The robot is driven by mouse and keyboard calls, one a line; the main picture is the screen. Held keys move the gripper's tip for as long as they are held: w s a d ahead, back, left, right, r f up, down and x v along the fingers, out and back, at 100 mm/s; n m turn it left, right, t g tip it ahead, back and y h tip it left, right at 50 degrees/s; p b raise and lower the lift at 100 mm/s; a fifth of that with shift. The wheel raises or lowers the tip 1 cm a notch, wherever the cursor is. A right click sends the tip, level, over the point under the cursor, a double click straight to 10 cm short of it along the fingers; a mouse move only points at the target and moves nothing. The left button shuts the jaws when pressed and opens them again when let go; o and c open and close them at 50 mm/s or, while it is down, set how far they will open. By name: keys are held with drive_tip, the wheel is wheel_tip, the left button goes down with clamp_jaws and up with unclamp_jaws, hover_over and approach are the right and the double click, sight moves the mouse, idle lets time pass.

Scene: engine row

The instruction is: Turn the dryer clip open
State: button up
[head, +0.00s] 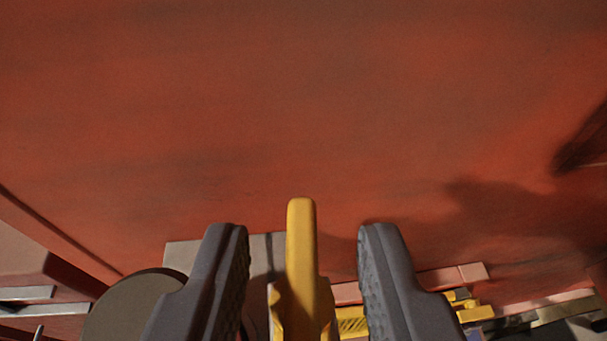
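A yellow lever-like piece (301,240), which looks like the dryer clip, stands upright at the bottom centre of the head view. My gripper (304,238) is open, with one dark grey finger on each side of the yellow piece. A gap shows between the piece and each finger, so neither appears to touch it. The lower end of the piece widens and runs out of the picture at the bottom edge.
A large red-orange surface (300,110) fills most of the view. A dark round disc (135,308) lies to the left of the left finger. A grey plate (184,254) is behind the fingers. Small yellow parts (474,312) and pinkish strips sit at the lower right.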

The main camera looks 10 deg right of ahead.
drive_tip(key=shift+w+f, duration=0.3)
drive_tip(key=shift+w, duration=0.35)
drive_tip(key=shift+c, duration=0.3)
clamp_jaws()
drive_tip(key=shift+s+r+n+y+p, duration=0.1)
drive_tip(key=shift+r+n+y+p, duration=0.1)
drive_tip(key=shift+n+y+p, duration=0.45)
drive_tip(key=shift+f+y, duration=0.15)
drive_tip(key=shift+y, duration=0.1)
drive_tip(key=shift+o, duration=0.3)
unclamp_jaws()
